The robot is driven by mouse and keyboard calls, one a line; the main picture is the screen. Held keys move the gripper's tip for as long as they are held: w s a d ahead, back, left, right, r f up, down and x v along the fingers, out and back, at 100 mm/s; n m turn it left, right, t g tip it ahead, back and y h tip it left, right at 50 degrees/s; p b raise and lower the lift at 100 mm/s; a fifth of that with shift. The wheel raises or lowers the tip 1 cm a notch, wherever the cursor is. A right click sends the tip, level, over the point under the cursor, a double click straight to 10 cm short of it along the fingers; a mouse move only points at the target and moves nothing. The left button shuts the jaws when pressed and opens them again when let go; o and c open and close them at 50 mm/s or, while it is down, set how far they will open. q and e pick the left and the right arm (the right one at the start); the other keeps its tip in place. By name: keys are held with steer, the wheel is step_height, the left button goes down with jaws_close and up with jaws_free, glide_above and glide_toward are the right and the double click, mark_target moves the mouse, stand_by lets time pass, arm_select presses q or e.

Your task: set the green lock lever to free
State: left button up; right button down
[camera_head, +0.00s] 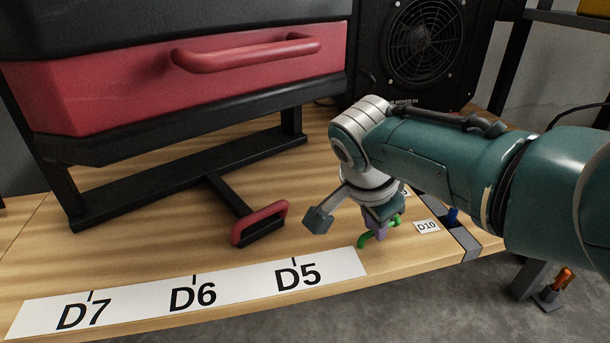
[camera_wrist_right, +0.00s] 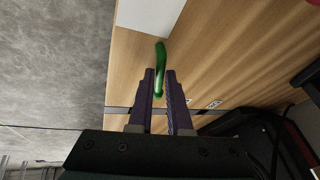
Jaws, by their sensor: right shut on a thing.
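The green lock lever (camera_head: 364,241) is a small curved handle at the front edge of the wooden worktop, right of the D5 mark. In the right wrist view the lever (camera_wrist_right: 160,58) runs from between the fingertips out over the wood. My right gripper (camera_head: 379,230) has purple fingers and points down at the lever. It is shut on the lever, and its fingers (camera_wrist_right: 162,84) stand on either side of it. The gripper and wrist hide part of the lever and its mount. My left gripper is not in view.
A red-handled black bar (camera_head: 260,222) lies left of my right gripper. A white strip (camera_head: 215,298) marked D7, D6, D5 runs along the front edge. A machine with a red front (camera_head: 200,95) stands behind, beside a black fan unit (camera_head: 420,50). A D10 label (camera_head: 427,226) sits to the right.

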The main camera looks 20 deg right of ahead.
steer(key=m+b, duration=0.1)
steer(key=m+g+b, duration=0.1)
steer(key=shift+s+f+m+h, duration=0.1)
steer(key=shift+s+m+h, duration=0.2)
steer(key=shift+m, duration=0.4)
steer(key=c, duration=0.8)
jaws_free()
steer(key=shift+c, duration=0.2)
steer(key=p+v, duration=0.7)
steer(key=v, duration=0.3)
